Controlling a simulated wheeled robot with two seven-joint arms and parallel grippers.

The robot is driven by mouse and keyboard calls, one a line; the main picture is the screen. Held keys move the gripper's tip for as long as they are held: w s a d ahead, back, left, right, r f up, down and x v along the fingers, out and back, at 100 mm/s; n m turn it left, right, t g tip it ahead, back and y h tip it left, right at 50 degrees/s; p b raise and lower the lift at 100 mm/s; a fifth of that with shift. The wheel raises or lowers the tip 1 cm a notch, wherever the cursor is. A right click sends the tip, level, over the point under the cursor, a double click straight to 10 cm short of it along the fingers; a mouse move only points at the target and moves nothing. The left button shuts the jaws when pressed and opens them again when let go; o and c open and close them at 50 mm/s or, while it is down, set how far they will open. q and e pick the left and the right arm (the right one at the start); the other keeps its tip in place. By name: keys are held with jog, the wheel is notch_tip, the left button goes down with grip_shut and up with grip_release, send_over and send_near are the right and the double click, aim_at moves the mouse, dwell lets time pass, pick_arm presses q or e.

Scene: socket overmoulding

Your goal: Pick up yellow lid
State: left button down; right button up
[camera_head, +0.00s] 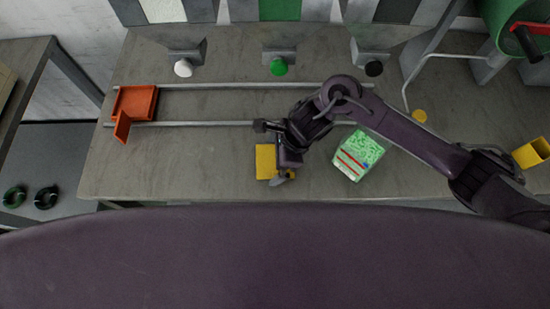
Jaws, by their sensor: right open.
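A flat yellow square piece (264,161), which looks like the yellow lid, lies on the table near its front edge. My right gripper (283,174) comes down over its right side and hides that part. The gripper is open; whether the fingers touch the piece cannot be told from above. A small round yellow piece (419,116) lies further back to the right, behind my right forearm. My left gripper is not in view.
An orange part (135,104) sits by two metal rails at left. White (183,68), green (278,66) and black (374,68) knobs line the back. A yellow container (531,153) lies far right.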

jog(key=c, duration=0.7)
jog(key=shift+c, duration=0.2)
